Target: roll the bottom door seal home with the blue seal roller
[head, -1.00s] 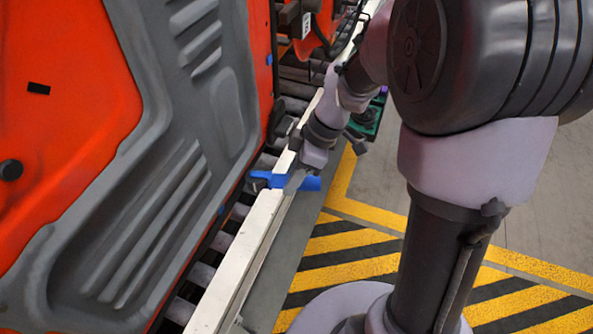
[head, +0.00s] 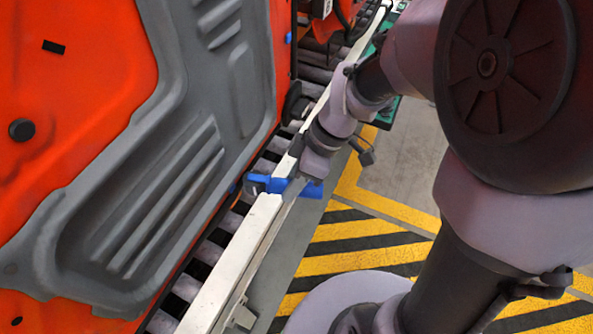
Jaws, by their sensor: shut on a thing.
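My gripper (head: 292,187) is shut on the blue seal roller. The roller's blue head (head: 257,183) points left to the lower edge of the door, and its blue handle (head: 309,190) sticks out to the right of the jaws. The door (head: 85,100) is orange with a large grey inner panel (head: 160,190). Its dark bottom edge (head: 205,247), where the seal would run, lies close to the roller head. I cannot make out the seal apart from this edge, nor tell whether the roller touches it.
A white rail (head: 232,258) runs along the conveyor rollers (head: 187,287), below my gripper. Another orange door part (head: 322,30) and a green tray (head: 388,110) are farther back. The floor right of the rail has yellow and black stripes (head: 365,235).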

